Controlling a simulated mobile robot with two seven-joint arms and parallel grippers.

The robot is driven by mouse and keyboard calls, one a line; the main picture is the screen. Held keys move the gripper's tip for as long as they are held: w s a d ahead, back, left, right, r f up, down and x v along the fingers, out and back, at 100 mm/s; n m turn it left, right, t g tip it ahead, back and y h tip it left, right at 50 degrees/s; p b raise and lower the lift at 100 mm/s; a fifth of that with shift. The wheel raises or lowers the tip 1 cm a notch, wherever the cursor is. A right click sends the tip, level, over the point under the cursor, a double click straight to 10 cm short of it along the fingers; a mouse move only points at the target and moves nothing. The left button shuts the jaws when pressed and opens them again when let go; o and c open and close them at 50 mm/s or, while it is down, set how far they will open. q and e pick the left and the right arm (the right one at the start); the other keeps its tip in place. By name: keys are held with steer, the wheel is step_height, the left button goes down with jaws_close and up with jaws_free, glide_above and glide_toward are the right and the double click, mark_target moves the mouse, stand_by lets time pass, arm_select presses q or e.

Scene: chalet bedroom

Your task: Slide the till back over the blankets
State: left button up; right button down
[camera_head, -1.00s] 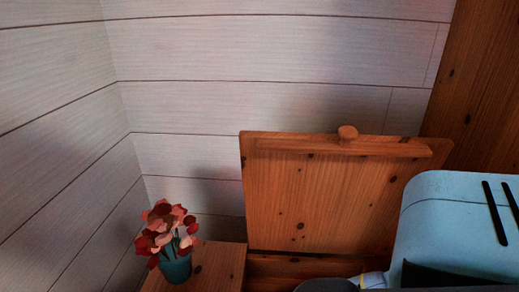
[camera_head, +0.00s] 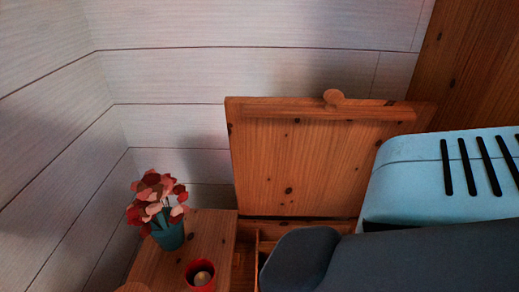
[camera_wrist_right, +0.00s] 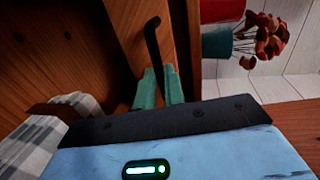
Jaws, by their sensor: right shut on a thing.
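In the right wrist view, my right gripper (camera_wrist_right: 161,86) has its two green fingers closed around the lower part of a thin black bent handle (camera_wrist_right: 152,38). The handle stands by a wooden wall (camera_wrist_right: 132,28) that looks like the till's. Grey-and-white plaid blankets (camera_wrist_right: 78,108) show at the left, below the wood. In the head view, the wooden chest's lid (camera_head: 300,165) stands open against the wall. My own arm covers most of the chest opening and hides my right gripper there. My left gripper is not in view.
Left of the chest is a wooden stand (camera_head: 212,235) with a teal pot of red and pink flowers (camera_head: 168,235) and a red cup-like holder (camera_head: 200,277). The holder is close to the chest's left side. White plank walls stand behind.

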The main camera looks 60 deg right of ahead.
steer(key=shift+f+v, duration=0.25)
steer(key=shift+v, duration=0.8)
steer(key=c, duration=1.5)
jaws_free()
